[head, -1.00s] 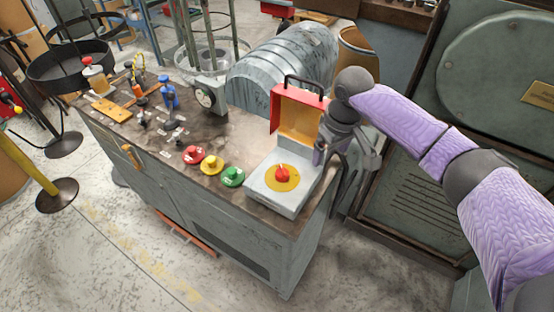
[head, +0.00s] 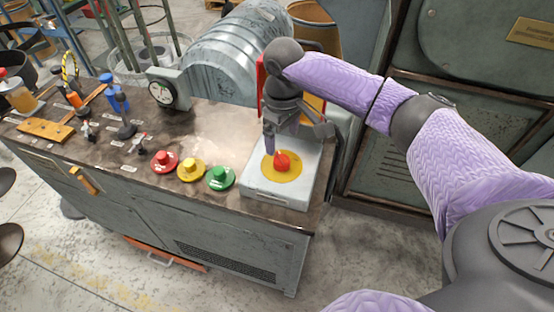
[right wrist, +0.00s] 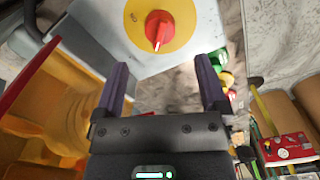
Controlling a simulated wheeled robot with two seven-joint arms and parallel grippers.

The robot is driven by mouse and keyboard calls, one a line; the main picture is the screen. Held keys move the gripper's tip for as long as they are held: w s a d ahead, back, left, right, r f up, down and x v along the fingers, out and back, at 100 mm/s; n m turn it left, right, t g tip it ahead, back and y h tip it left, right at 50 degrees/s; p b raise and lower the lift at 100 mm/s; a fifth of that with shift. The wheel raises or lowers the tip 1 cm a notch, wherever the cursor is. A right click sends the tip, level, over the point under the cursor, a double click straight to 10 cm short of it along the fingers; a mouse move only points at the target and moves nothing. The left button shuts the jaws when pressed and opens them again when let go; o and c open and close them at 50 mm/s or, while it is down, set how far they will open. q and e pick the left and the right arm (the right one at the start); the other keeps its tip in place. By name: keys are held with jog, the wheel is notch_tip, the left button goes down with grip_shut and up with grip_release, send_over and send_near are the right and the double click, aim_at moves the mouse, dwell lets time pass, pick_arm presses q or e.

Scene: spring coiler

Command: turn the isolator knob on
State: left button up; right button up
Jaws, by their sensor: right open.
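The isolator knob (head: 282,161) is red and sits on a round yellow plate (head: 291,176) on top of a pale grey box (head: 270,194) at the bench's right end. In the right wrist view the knob (right wrist: 159,26) carries a white mark, and the yellow plate (right wrist: 184,14) surrounds it. The box's red cover (head: 261,85) stands raised behind, partly hidden by my arm. My right gripper (head: 274,146) is just above and behind the knob. In the right wrist view its two fingers (right wrist: 162,88) are apart with nothing between them, and the knob lies beyond their tips.
Red (head: 164,161), yellow (head: 190,168) and green (head: 220,177) push buttons stand left of the box. A dial gauge (head: 162,91) and a grey ribbed machine cover (head: 235,55) stand behind. The bench top between the gauge and buttons is mostly clear.

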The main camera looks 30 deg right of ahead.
aim_at(282, 156)
notch_tip(282, 156, down, 6)
jog(key=shift+f+b, duration=0.1)
jog(key=shift+b, duration=0.9)
jog(key=shift+f, duration=0.35)
pick_arm(q)
jog(key=shift+g+y, duration=0.3)
jog(key=shift+g, duration=0.1)
jog(key=s+a+f, duration=0.2)
jog(key=shift+s+a+f, duration=0.1)
jog(key=shift+s+f, duration=0.05)
jog(key=shift+f, duration=0.2)
